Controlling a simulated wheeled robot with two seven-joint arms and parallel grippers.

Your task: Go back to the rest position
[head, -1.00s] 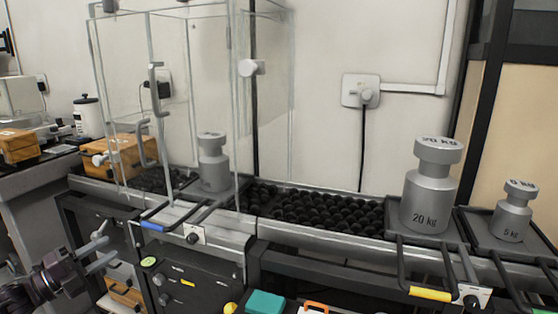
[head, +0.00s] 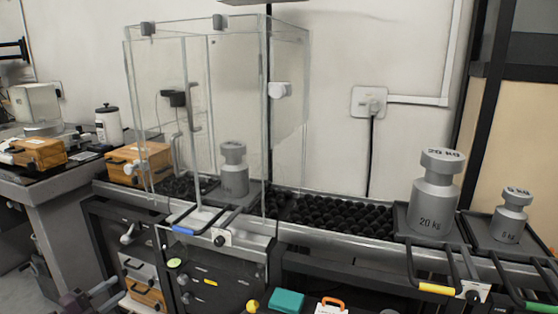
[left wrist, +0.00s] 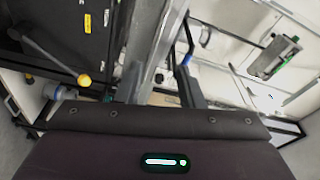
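My left gripper (head: 114,292) shows at the bottom left edge of the head view, low in front of the weighing bench and partly cut off by the frame. Its fingers look apart with nothing between them. In the left wrist view the dark wrist body fills the lower part, and the fingers (left wrist: 162,88) stand apart beyond it, empty. My right gripper is not in view.
A glass case (head: 222,110) encloses a grey weight (head: 234,170). A 20 kg weight (head: 434,195) and a 5 kg weight (head: 511,217) stand on plates to the right. Handles (head: 436,288) jut forward from the bench. Floor (head: 22,290) shows at lower left.

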